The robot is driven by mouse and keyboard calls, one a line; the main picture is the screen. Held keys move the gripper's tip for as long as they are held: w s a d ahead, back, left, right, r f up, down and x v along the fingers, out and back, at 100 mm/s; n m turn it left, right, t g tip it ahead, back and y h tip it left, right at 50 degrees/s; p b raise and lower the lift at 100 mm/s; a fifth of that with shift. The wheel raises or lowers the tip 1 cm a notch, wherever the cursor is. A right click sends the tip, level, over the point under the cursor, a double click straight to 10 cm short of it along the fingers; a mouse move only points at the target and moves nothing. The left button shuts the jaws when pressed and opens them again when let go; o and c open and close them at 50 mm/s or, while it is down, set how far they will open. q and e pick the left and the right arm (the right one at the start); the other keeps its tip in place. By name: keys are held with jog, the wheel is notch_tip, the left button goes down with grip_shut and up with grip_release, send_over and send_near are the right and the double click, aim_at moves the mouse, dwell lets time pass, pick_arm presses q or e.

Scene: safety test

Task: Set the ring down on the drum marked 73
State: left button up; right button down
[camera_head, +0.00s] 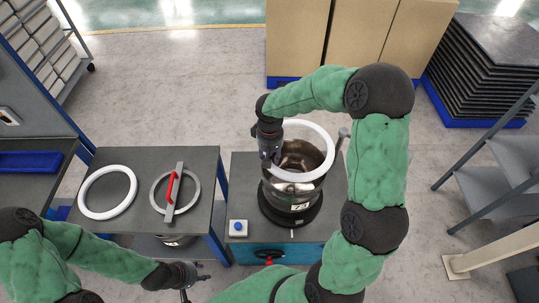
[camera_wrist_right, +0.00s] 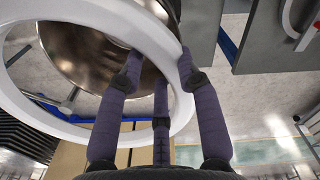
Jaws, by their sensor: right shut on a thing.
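The drum marked 73 (camera_head: 283,197) is a shiny metal pot on a dark round base, with its label facing front. My right gripper (camera_head: 270,158) is shut on a white ring (camera_head: 331,150) at the ring's left side. The ring overlaps the drum's open mouth and sits off toward the back. In the right wrist view the ring (camera_wrist_right: 150,35) passes between my fingers (camera_wrist_right: 160,85), with the drum's shiny inside (camera_wrist_right: 85,55) behind it. I cannot tell whether ring and drum touch. My left gripper (camera_head: 193,280) is open and empty at the bottom.
Another white ring (camera_head: 83,193) lies on the left table (camera_head: 145,158), beside a round metal lid with a red handle (camera_head: 172,186). A blue button box (camera_head: 238,228) sits on the drum's table, left of the drum. A grey lever (camera_head: 343,133) stands behind the drum on the right.

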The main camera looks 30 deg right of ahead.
jog(key=shift+r+p, duration=0.2)
jog(key=shift+p, duration=0.8)
jog(key=shift+f, duration=0.15)
jog(key=shift+f, duration=0.35)
notch_tip(320, 180, down, 8)
jog(key=b, duration=0.6)
dwell(0.6)
dwell(0.5)
jog(key=c, duration=0.8)
grip_release()
